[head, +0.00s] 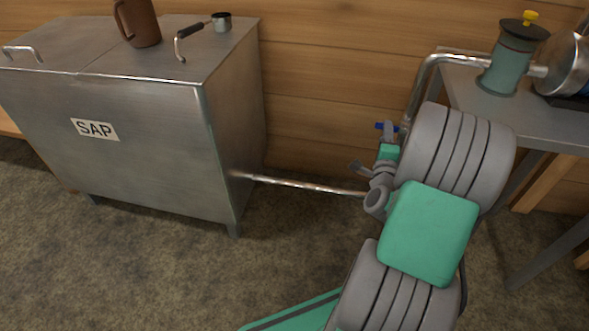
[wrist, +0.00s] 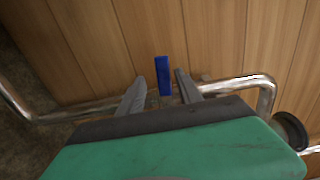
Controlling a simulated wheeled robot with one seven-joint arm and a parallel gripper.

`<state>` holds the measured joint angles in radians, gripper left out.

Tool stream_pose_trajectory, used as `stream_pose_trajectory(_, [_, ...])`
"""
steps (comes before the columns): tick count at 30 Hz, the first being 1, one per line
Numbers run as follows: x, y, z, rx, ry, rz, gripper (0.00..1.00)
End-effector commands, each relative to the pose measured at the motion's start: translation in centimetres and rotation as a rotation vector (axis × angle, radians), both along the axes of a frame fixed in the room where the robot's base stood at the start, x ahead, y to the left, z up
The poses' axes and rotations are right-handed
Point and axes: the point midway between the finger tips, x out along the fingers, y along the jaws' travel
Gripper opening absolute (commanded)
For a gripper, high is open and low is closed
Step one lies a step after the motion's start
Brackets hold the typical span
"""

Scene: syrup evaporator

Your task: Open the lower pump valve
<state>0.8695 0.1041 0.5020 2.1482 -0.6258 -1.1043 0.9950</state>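The blue valve handle (head: 379,126) is on the pipework behind my wrist, partly hidden by my gripper in the head view. In the wrist view the blue handle (wrist: 163,72) is a narrow upright bar in front of the metal pipe. My gripper (head: 389,131) is open. In the wrist view its two grey fingers (wrist: 160,78) stand on either side of the handle, with visible gaps. I cannot tell how deep the handle sits between them. The valve body is mostly hidden. The green pump (head: 505,65) with a yellow-topped black lid stands at the right.
A metal tank labelled SAP (head: 150,130) stands at the left, with a brown jug (head: 140,22) and a small ladle on top. A thin pipe (head: 300,185) runs from it behind my arm. The pump sits on a grey table (head: 545,130). A wooden wall is close behind.

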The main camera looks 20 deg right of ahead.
Motion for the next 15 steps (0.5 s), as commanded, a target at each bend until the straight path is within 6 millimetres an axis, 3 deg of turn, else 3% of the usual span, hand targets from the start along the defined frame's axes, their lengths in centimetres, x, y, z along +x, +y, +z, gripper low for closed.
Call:
stream_pose_trajectory(8, [-3.6,3.0,0.0,-0.004,0.003,0.01,0.42])
stream_pose_trajectory(15, [0.0,7.9,0.1,-0.088,0.169,0.193,0.42])
